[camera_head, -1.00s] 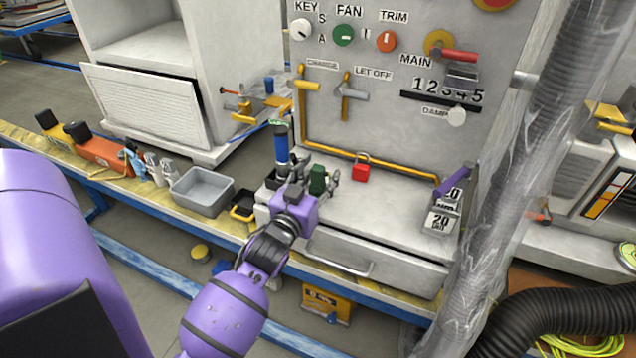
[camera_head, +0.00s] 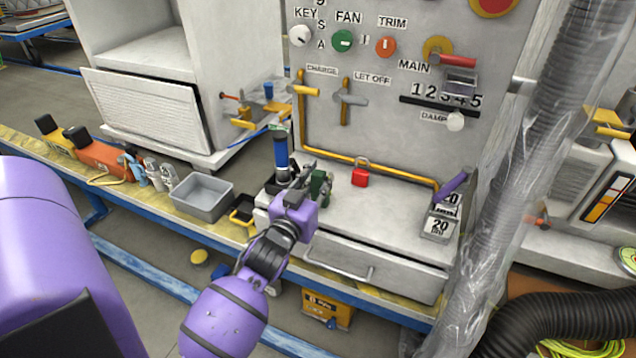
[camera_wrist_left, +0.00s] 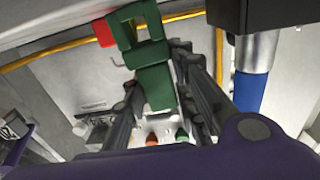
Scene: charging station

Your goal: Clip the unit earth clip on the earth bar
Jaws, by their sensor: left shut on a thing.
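My left gripper (camera_head: 318,182) is above the grey unit's top, near its front left corner. It is shut on a green clip (camera_head: 319,183), which I take for the unit earth clip. In the left wrist view the green clip (camera_wrist_left: 152,75) sits between the dark fingers (camera_wrist_left: 170,95), its open loop-like end pointing away from me. I cannot tell which part is the earth bar; a yellow bar or pipe (camera_head: 390,174) runs along the panel's foot, and brass fittings (camera_head: 243,118) stand by the cabinet. My right gripper is not in view.
A blue cylinder (camera_head: 281,151) stands just left of the gripper. A grey tray (camera_head: 202,197) is on the left bench. A ribbed hose in plastic (camera_head: 545,140) bounds the right.

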